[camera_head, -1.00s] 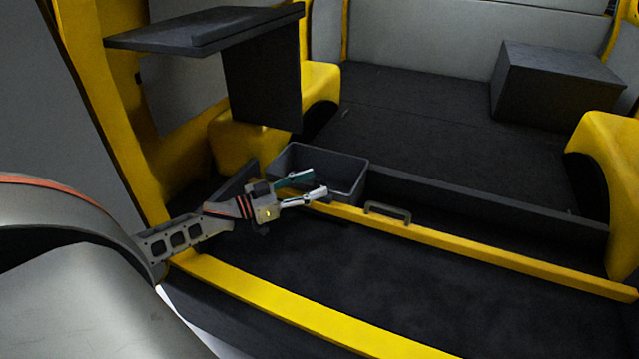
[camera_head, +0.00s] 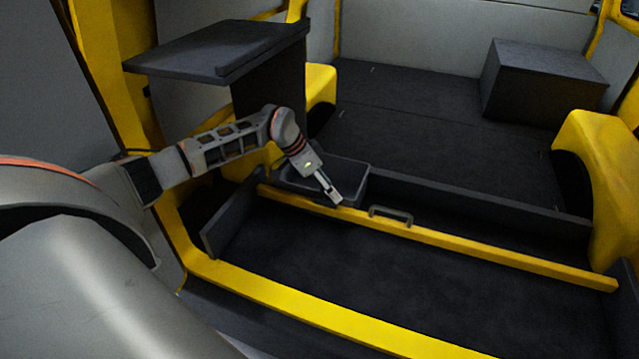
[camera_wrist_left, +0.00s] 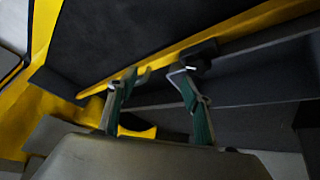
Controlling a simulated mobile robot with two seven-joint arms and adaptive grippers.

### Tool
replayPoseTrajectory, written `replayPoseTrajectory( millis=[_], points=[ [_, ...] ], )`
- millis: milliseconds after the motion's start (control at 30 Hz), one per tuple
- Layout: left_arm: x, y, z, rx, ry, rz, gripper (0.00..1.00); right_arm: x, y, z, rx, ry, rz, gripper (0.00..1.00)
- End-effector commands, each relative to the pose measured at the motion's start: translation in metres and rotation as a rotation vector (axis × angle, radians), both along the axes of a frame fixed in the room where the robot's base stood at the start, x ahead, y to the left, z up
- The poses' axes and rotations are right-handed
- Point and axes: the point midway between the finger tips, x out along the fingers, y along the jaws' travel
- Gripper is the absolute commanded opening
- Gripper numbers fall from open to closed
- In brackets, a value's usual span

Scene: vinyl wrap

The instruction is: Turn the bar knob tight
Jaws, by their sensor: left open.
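A yellow bar (camera_head: 480,250) runs across the front of the dark floor bay. A dark grey bar-shaped handle (camera_head: 390,215) stands on it; I cannot tell whether it is the bar knob, and no other knob shows clearly. My left gripper (camera_head: 334,198) points down and right over the bar, left of the handle and apart from it. In the left wrist view, its two green-padded fingers (camera_wrist_left: 156,76) are open with nothing between them. A dark piece on the yellow bar (camera_wrist_left: 200,55) shows just beyond the right fingertip; contact cannot be told. My right gripper is not in view.
A grey open bin (camera_head: 355,178) stands just behind the bar, under my left wrist. A dark shelf (camera_head: 220,50) overhangs at the back left. A dark box (camera_head: 540,80) stands at the back right, near a yellow wheel arch (camera_head: 595,160). The front bay floor (camera_head: 400,280) is clear.

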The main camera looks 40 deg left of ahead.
Motion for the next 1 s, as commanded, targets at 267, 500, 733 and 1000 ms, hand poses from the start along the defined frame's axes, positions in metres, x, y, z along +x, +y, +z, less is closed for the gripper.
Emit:
replayPoseTrajectory(
  millis=[267, 500, 733, 1000],
  points=[
    [0.011, 0.047, 0.016, 0.163, 0.050, 0.173, 0.50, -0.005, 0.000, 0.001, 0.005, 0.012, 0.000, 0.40],
    [0.015, 0.049, 0.003, 0.175, 0.053, 0.187, 0.50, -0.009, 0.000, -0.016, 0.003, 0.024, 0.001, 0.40],
    [0.024, 0.044, -0.026, 0.173, 0.058, 0.186, 0.50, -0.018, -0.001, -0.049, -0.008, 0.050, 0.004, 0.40],
    [0.033, 0.040, -0.051, 0.173, 0.058, 0.184, 0.50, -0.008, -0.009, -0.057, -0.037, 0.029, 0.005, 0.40]
  ],
)
